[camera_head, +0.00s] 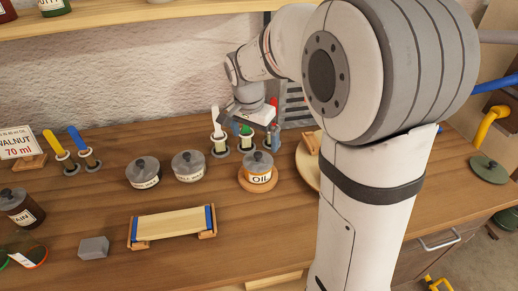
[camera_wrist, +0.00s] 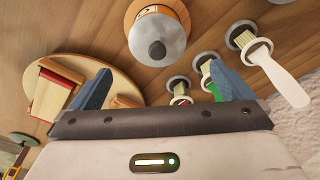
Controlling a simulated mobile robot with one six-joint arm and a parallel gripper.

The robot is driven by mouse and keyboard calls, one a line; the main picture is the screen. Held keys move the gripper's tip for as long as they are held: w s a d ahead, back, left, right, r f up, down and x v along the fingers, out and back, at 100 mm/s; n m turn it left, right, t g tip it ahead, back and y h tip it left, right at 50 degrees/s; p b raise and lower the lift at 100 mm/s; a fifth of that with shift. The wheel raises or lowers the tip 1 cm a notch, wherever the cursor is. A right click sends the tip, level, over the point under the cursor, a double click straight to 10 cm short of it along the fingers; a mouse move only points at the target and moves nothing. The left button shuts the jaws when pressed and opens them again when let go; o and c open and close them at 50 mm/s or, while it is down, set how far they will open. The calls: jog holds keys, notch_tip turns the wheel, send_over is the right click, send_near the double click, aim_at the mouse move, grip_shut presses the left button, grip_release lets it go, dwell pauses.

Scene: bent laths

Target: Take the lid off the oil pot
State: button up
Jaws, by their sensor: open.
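The oil pot (camera_head: 258,177) is an amber pot with a white OIL label, standing on a round wooden base. Its grey lid (camera_head: 257,161) with a dark round knob is on it. In the wrist view the lid (camera_wrist: 157,38) shows at the top centre, its knob pointing toward the camera. My gripper (camera_head: 255,130) is behind the pot in the head view, over the brush holders. In the wrist view my gripper (camera_wrist: 160,88) has its two blue fingers wide apart and nothing between them. The fingers are apart from the lid.
Brushes in round holders (camera_head: 218,148) stand close behind the pot. Two grey lidded pots (camera_head: 188,166) are to its left. A round wooden board (camera_wrist: 120,121) lies to its right, partly behind my arm. A board on a stand (camera_head: 172,224) and a grey block (camera_head: 93,247) lie in front.

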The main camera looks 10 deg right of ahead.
aim_at(258, 154)
jog(key=f, duration=0.5)
jog(key=d+f, duration=0.1)
jog(key=f, duration=0.1)
jog(key=shift+w+f+p, duration=0.3)
jog(key=shift+f, duration=0.1)
jog(key=shift+c, duration=0.2)
jog(key=shift+r, duration=0.1)
jog(key=c, duration=0.9)
